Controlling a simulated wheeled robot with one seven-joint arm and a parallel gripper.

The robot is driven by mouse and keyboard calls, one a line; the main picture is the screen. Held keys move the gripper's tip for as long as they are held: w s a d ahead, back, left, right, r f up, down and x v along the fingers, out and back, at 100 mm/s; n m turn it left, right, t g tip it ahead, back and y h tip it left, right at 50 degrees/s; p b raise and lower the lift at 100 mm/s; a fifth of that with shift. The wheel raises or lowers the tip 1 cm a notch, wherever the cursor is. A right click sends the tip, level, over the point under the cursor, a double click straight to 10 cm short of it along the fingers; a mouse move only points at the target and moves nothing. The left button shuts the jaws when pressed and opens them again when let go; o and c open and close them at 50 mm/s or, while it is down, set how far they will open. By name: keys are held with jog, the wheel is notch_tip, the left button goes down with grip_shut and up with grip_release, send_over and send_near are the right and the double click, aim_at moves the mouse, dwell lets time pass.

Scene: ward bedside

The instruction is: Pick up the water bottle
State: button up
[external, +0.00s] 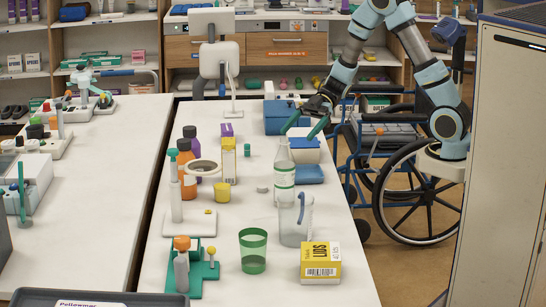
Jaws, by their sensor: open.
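The water bottle (284,178) stands upright on the white table, right of the table's middle. It is pale and clear with a green band and a narrow white top. My gripper (305,128) is open, with its dark green fingers spread apart. It is just above and slightly right of the bottle's top in the picture. No object shows between the fingers. I cannot tell the exact gap in depth between the gripper and the bottle.
A clear jug (293,222) stands right in front of the bottle. Blue boxes (305,150) sit behind it. A wheelchair (415,190) stands right of the table.

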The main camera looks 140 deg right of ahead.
send_near(279, 170)
jog(key=p+x, duration=0.1)
jog(key=x, duration=0.4)
jog(key=shift+w+a+f, duration=0.1)
jog(key=shift+f, duration=0.15)
jog(key=shift+d+p+x, duration=0.1)
jog(key=shift+p+x, duration=0.45)
jog(key=shift+x, duration=0.65)
jog(key=shift+d+p+x, duration=0.15)
jog(key=shift+p+x, duration=0.4)
jog(key=shift+x, duration=0.65)
jog(key=shift+f, duration=0.2)
jog(key=shift+c, duration=0.4)
jog(key=c, duration=1.5)
grip_shut()
jog(key=shift+r, duration=0.2)
